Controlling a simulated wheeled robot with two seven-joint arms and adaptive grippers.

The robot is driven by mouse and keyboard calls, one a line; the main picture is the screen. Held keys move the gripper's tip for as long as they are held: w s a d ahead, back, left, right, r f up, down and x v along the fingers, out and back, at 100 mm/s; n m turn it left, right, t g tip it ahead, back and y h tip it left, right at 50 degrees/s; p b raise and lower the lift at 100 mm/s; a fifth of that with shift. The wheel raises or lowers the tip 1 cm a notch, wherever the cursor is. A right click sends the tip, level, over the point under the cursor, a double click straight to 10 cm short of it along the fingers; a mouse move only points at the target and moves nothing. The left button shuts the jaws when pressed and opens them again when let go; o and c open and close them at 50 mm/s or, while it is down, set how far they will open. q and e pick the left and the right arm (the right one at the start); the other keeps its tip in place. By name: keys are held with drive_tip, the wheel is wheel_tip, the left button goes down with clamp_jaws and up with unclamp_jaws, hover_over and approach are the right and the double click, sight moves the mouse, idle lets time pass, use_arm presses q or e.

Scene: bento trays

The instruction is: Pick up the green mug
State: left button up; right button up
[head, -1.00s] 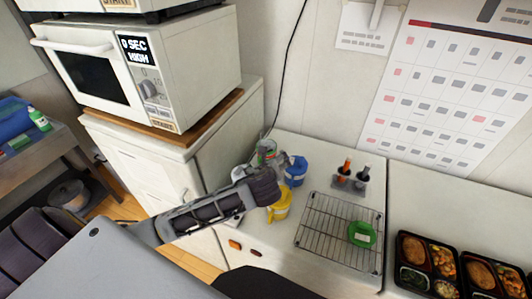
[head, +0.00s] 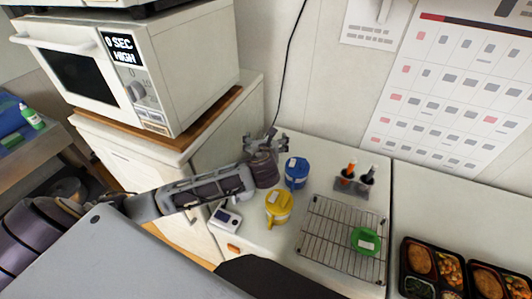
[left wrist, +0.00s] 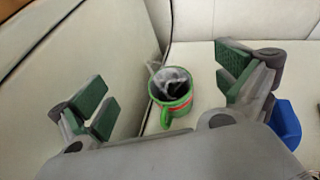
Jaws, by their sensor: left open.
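A green mug (left wrist: 171,98) with a red band stands upright in the left wrist view. Its handle faces my camera, and greyish, unclear things show inside its opening. My left gripper (head: 266,139) is open, and its green-padded fingers stand wide apart in the left wrist view (left wrist: 168,88). The mug appears between and beyond the fingers, with no finger touching it. In the head view the mug is hidden behind this gripper, at the back left of the white counter (head: 320,277). My right gripper is not in view.
A blue mug (head: 297,173) stands right of my left gripper, with a yellow mug (head: 279,207) in front. A wire rack (head: 324,240) holds a green round item (head: 366,241). A bottle holder (head: 349,187) stands behind it. The cabinet with the microwave (head: 150,85) borders the left.

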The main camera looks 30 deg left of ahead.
use_arm(q)
wheel_tip(320, 180, down, 8)
drive_tip(key=w, duration=0.1)
drive_tip(key=shift+w+a+f+p, duration=0.25)
drive_tip(key=shift+a+p, duration=0.05)
drive_tip(key=shift+a, duration=0.05)
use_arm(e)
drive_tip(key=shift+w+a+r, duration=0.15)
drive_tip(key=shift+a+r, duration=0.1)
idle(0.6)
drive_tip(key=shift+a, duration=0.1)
